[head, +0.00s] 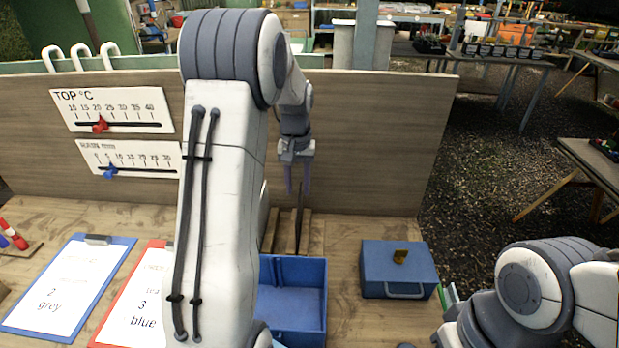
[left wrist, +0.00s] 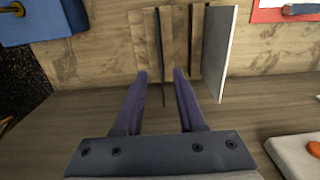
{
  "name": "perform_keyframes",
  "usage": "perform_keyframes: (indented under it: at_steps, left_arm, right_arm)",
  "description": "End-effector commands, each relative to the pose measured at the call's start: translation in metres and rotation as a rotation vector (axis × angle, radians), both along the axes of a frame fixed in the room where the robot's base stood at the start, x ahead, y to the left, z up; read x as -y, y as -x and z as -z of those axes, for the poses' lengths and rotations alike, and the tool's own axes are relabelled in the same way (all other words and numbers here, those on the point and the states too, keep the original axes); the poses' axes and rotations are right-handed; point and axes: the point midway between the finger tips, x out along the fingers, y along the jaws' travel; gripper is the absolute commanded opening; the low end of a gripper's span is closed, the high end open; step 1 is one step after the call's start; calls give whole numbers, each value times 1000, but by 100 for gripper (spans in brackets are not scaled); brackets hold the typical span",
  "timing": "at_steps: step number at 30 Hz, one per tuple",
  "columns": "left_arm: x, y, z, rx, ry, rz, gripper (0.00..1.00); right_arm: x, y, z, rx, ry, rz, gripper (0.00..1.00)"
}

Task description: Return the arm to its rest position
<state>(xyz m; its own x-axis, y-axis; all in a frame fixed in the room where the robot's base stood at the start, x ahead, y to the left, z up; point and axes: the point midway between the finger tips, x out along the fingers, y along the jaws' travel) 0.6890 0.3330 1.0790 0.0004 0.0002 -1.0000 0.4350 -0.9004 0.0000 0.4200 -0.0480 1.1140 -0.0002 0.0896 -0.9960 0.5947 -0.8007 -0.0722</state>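My left arm rises across the middle of the head view, and its gripper (head: 297,190) hangs pointing down in front of the wooden back board. Its two purple fingers are apart, with nothing seen held. In the left wrist view the left gripper (left wrist: 160,76) is open, over a slotted wooden rack (left wrist: 177,45). A thin dark upright plate in the rack lines up with the gap between the fingers; I cannot tell how far below them it is. My right arm shows at the lower right of the head view; its gripper is not visible.
A blue open bin (head: 297,312) stands on the table (head: 345,325) below the left gripper. A closed blue box (head: 398,268) is right of it. Clipboards (head: 68,285) lie at left. The back board (head: 385,130) carries two slider scales (head: 112,108).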

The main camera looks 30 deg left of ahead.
Motion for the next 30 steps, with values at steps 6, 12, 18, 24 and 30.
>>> perform_keyframes:
  at_steps: [6,12,18,24,30]
  left_arm:
    - [2,0,0,0,0,4,39]
    - [68,11,-17,11,7,150,39]
    - [197,81,-41,33,28,495,39]
    - [271,190,-45,46,57,848,39]
    - [285,257,-38,50,78,1049,39]
  right_arm:
    - [0,0,0,0,0,0,41]
    - [0,0,0,0,0,0,41]
    - [0,0,0,0,0,0,41]
    - [0,0,0,0,0,0,41]
    - [0,0,0,0,0,0,41]
